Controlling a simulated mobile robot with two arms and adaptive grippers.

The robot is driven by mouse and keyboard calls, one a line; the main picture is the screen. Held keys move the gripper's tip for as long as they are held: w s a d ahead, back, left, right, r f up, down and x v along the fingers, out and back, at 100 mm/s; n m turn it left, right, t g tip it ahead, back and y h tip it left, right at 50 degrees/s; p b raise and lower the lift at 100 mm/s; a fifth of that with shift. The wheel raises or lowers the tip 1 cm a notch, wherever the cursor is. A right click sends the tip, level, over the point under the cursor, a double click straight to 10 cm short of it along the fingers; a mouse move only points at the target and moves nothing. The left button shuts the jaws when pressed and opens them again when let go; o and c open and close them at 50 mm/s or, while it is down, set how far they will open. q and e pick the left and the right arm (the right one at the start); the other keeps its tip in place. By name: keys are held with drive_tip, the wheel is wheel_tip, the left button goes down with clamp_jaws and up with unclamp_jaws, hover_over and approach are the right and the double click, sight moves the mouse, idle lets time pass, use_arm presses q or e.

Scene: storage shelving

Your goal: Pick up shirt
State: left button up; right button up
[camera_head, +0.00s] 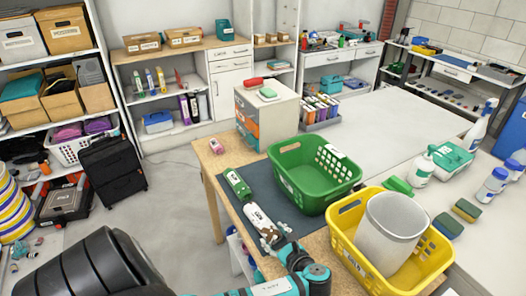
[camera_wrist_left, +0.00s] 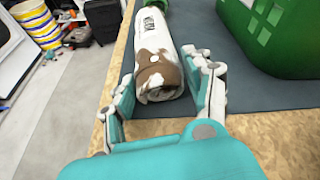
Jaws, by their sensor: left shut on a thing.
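The shirt looks like a white roll with a brown patch and dark lettering (camera_head: 258,219). It lies on the dark mat near the table's left edge, and it also shows in the left wrist view (camera_wrist_left: 158,45). My left gripper (camera_head: 279,240) is at the near, brown end of the roll. In the left wrist view its two fingers (camera_wrist_left: 164,80) stand on either side of that end, shut on it. The roll still appears to rest on the mat. My right gripper is not in view.
A green rolled item (camera_head: 237,184) lies just beyond the shirt. A green basket (camera_head: 312,195) stands right of it, and a yellow basket (camera_head: 430,262) holding a grey bin (camera_head: 392,228) stands nearer.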

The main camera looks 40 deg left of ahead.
sight(268, 223)
use_arm(q)
drive_tip(key=shift+r, duration=0.55)
wheel_tip(268, 223, up, 2)
drive_tip(key=shift+r, duration=0.15)
drive_tip(key=s+a, duration=0.4)
drive_tip(key=s, duration=0.3)
drive_tip(key=s+a+r+b, duration=0.1)
drive_tip(key=s+a, duration=0.3)
drive_tip(key=s, duration=0.2)
drive_tip(key=shift+s+a+r, duration=0.2)
drive_tip(key=shift+s+r, duration=0.1)
drive_tip(key=shift+s, duration=0.05)
